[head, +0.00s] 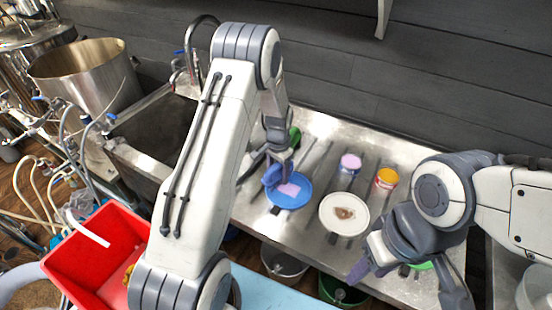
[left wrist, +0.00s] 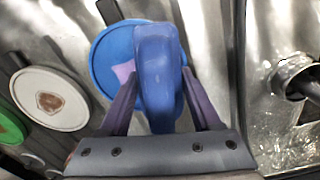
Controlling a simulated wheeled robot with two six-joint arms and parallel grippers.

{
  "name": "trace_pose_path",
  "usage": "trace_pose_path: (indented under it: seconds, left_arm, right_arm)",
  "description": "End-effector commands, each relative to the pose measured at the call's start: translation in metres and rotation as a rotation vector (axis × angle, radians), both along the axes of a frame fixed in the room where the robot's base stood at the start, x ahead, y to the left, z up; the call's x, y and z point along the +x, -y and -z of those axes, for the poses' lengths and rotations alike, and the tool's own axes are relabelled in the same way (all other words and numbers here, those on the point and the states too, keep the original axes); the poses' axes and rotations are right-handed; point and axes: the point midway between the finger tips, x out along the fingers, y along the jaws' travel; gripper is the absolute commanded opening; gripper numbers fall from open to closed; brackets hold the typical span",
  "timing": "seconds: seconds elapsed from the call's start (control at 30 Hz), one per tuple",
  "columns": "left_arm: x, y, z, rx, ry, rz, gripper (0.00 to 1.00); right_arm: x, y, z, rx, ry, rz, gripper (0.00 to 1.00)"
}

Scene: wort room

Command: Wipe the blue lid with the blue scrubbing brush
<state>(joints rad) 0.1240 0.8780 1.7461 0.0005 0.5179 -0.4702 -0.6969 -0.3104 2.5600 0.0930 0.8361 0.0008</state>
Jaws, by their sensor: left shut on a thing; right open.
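The blue lid (head: 288,202) lies on the steel counter with a pinkish-lilac patch on it. It also shows in the left wrist view (left wrist: 103,58), with the patch left of the brush. My left gripper (head: 277,172) is shut on the blue scrubbing brush (left wrist: 158,72), whose rounded blue back faces the wrist camera. The brush (head: 272,177) is over the upper left part of the lid and hides some of it. Its underside is hidden, so I cannot tell whether it touches. My right gripper (head: 405,283) is open and empty at the counter's front right.
A white lid (head: 330,221) with a brown patch lies right of the blue lid. A purple-topped tub (head: 350,162) and an orange tub (head: 386,178) stand behind. A sink (head: 150,125) is at left; a red crate (head: 62,262) stands in front.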

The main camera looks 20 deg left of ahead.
Motion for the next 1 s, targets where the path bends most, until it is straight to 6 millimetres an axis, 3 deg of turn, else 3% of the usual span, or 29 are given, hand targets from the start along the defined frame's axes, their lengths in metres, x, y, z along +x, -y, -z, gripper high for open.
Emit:
trace_pose_path:
  seconds: [0.5,1.0]
  left_arm:
    - [0.001,0.005,-0.049,0.000,0.000,0.006,0.12]
    - [0.002,0.005,-0.052,0.000,0.000,0.006,0.12]
  right_arm:
    - [0.000,0.000,-0.037,0.000,0.000,0.002,0.50]
    - [0.000,0.000,-0.038,0.000,0.000,0.002,0.50]
